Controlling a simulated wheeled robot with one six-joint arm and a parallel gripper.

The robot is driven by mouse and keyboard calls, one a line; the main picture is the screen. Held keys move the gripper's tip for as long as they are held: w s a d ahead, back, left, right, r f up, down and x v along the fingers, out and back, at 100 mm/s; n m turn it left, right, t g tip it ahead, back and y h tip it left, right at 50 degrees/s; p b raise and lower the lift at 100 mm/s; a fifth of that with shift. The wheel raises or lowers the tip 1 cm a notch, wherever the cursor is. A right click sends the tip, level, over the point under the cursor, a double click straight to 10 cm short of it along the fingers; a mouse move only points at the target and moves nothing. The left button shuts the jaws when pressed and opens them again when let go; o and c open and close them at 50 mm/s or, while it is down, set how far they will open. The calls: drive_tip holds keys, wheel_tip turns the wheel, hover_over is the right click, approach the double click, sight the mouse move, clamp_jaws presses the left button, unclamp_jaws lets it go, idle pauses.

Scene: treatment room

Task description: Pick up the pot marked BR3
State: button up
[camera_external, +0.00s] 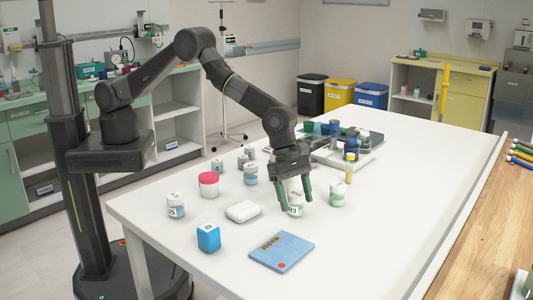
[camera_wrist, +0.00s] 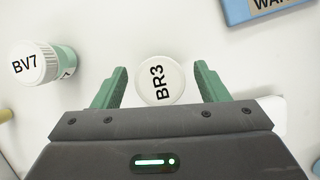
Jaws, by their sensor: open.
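The pot marked BR3 (camera_wrist: 160,80) shows its white lid, seen from above, in the wrist view. It stands between the two green fingers of my gripper (camera_wrist: 160,88), with a gap on each side. In the external view the BR3 pot (camera_external: 295,209) stands on the white table, partly hidden by my gripper (camera_external: 296,190). My gripper is open, pointing down, with its fingers around the pot. A pot marked BV7 (camera_wrist: 34,64) with a white lid and green body stands to the left in the wrist view; no finger touches it.
A blue booklet (camera_external: 281,251), a blue box (camera_external: 208,237), a white case (camera_external: 243,211) and a red-lidded jar (camera_external: 209,184) lie or stand around. Another pot (camera_external: 337,194) is close to the right of my gripper. A tray (camera_external: 350,157) with bottles is behind. The table's right side is clear.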

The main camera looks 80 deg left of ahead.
drive_tip(key=shift+w+d+f, duration=0.1)
drive_tip(key=shift+d+f, duration=0.05)
drive_tip(key=shift+f, duration=0.25)
